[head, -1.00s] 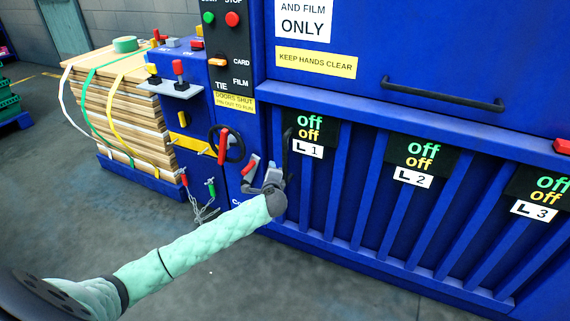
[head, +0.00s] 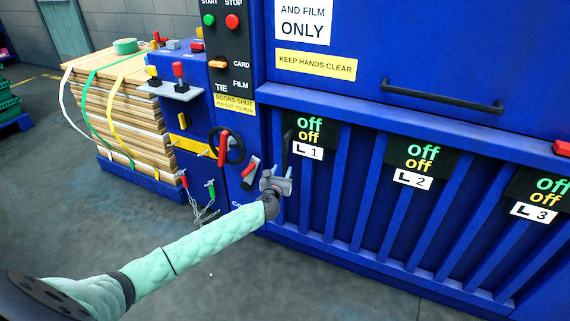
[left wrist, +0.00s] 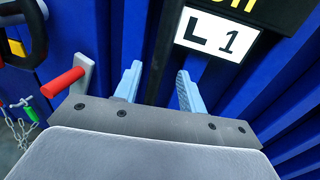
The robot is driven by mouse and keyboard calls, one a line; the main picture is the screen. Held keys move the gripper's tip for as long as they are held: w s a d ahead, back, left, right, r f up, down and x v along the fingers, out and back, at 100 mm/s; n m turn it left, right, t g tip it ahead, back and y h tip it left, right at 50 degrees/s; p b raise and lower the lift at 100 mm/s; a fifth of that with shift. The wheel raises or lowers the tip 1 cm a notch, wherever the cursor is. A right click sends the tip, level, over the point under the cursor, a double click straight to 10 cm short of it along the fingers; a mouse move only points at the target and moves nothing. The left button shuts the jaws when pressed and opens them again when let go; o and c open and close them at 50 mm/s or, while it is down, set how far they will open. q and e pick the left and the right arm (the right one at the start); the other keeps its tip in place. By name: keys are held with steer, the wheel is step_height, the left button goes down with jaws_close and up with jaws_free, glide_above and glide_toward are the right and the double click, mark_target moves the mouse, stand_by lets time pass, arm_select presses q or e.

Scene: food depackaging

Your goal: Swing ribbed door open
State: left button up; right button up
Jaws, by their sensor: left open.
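The ribbed door (head: 365,200) is the blue lower panel with upright ribs, and it looks shut in its frame. A black upright handle (head: 286,150) is at its left edge beside the L 1 label (head: 307,151). My left gripper (head: 277,178) is open just below and in front of this handle. In the left wrist view the black handle bar (left wrist: 160,50) runs up between the two light-blue fingers of my left gripper (left wrist: 158,80). I cannot tell how deep the bar sits between them, and no grip shows. My right gripper is not in view.
A red-handled lever (head: 249,170) stands close left of my gripper, and a black handwheel (head: 227,145) is further left. A chain (head: 205,213) hangs below. A strapped cardboard stack (head: 125,115) stands at the left. The floor (head: 340,290) before the door is clear.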

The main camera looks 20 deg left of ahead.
mark_target(284, 165)
arm_select(q)
steer(key=shift+w+a, duration=0.2)
steer(key=shift+w, duration=0.7)
steer(key=shift+w+a, duration=0.2)
steer(key=shift+w, duration=0.7)
steer(key=shift+w+a, duration=0.2)
steer(key=shift+w, duration=0.7)
jaws_close()
